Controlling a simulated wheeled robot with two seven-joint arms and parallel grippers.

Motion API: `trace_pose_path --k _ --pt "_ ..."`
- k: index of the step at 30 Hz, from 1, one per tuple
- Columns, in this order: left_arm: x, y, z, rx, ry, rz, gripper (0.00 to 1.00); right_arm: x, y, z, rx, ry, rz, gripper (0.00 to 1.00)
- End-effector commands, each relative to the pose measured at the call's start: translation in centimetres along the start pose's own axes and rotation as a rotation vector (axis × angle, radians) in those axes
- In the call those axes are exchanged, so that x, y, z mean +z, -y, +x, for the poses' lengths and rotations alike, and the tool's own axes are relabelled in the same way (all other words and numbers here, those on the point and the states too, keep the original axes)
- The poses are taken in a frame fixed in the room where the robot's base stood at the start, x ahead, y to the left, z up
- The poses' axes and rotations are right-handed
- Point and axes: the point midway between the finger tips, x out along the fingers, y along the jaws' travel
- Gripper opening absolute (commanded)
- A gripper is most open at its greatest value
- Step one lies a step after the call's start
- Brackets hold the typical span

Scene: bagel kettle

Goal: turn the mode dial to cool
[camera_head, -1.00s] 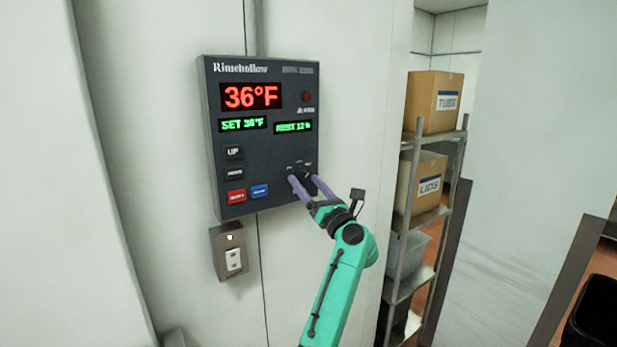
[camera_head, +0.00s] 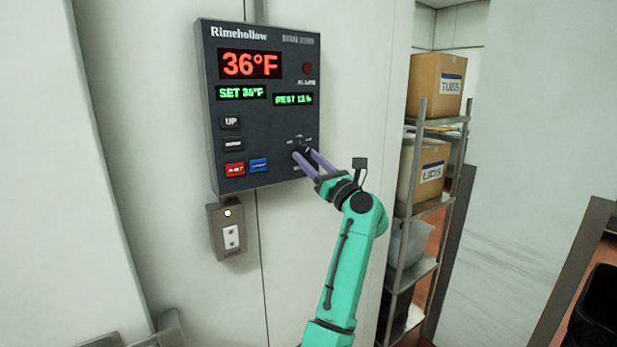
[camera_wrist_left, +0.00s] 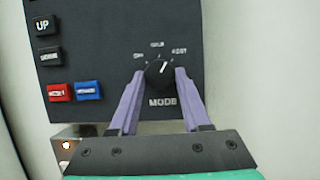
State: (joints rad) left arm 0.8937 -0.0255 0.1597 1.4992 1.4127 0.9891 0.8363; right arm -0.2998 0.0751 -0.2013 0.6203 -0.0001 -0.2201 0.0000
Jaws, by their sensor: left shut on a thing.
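The mode dial (camera_wrist_left: 158,73) is a black round knob at the lower right of the dark control panel (camera_head: 222,80). In the left wrist view its white mark points up and a little right, between the blurred middle label and the right label. The left label looks like OFF and "MODE" is printed below. My left gripper (camera_head: 305,154) has its purple fingers on either side of the dial and is shut on it; the fingers also show in the left wrist view (camera_wrist_left: 160,78). In the head view the fingers partly hide the dial. My right gripper is not in view.
The panel shows 36°F in red, with UP, red and blue buttons (camera_head: 259,165) left of the dial. A wall switch box (camera_head: 227,232) sits below the panel. A metal shelf (camera_head: 437,122) with boxes stands to the right.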

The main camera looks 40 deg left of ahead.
Motion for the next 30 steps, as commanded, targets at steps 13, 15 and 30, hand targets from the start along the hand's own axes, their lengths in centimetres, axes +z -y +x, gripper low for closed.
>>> trace_pose_path --k 13,15,30 --pt "-0.1 0.3 -0.1 0.136 -0.025 -0.339 0.0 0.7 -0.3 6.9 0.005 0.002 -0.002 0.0" --pt "0.1 0.4 -0.1 0.153 -0.029 -0.385 0.0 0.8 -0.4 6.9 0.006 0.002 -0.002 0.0" --pt "0.2 0.5 0.0 0.22 -0.041 -0.547 0.0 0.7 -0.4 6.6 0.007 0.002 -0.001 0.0"
